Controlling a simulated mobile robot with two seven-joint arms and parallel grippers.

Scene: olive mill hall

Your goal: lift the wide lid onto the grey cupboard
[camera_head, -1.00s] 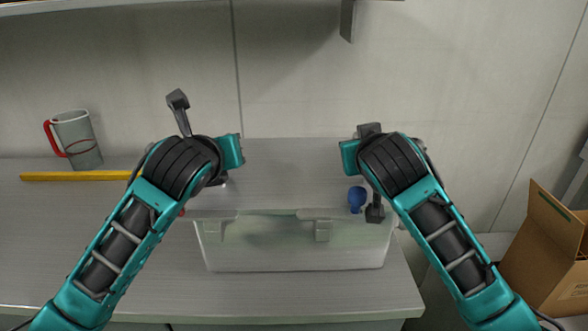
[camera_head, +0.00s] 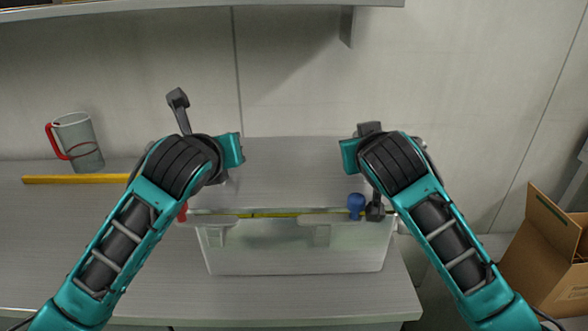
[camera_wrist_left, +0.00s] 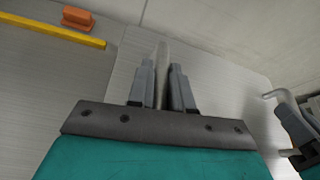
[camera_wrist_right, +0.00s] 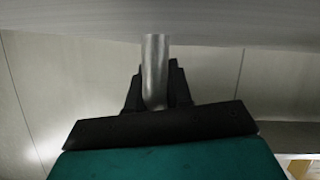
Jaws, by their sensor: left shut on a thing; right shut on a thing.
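The wide lid (camera_head: 285,175) is a flat grey panel above a clear bin (camera_head: 295,255), its front edge just over the bin's rim. My left gripper (camera_head: 222,178) is at the lid's left side; in the left wrist view the fingers (camera_wrist_left: 162,85) are shut on a thin upright grey piece. My right gripper (camera_head: 372,190) is at the right side; in the right wrist view its fingers (camera_wrist_right: 155,85) are shut on a round metal bar beneath a grey panel (camera_wrist_right: 200,20). I cannot clearly pick out the grey cupboard.
The bin stands on a grey worktop (camera_head: 100,250). A blue knob-like thing (camera_head: 356,203) is at the lid's front right. A mug with a red handle (camera_head: 78,140) and a yellow bar (camera_head: 75,179) are at left. A shelf (camera_head: 220,8) overhangs; a cardboard box (camera_head: 548,250) is at right.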

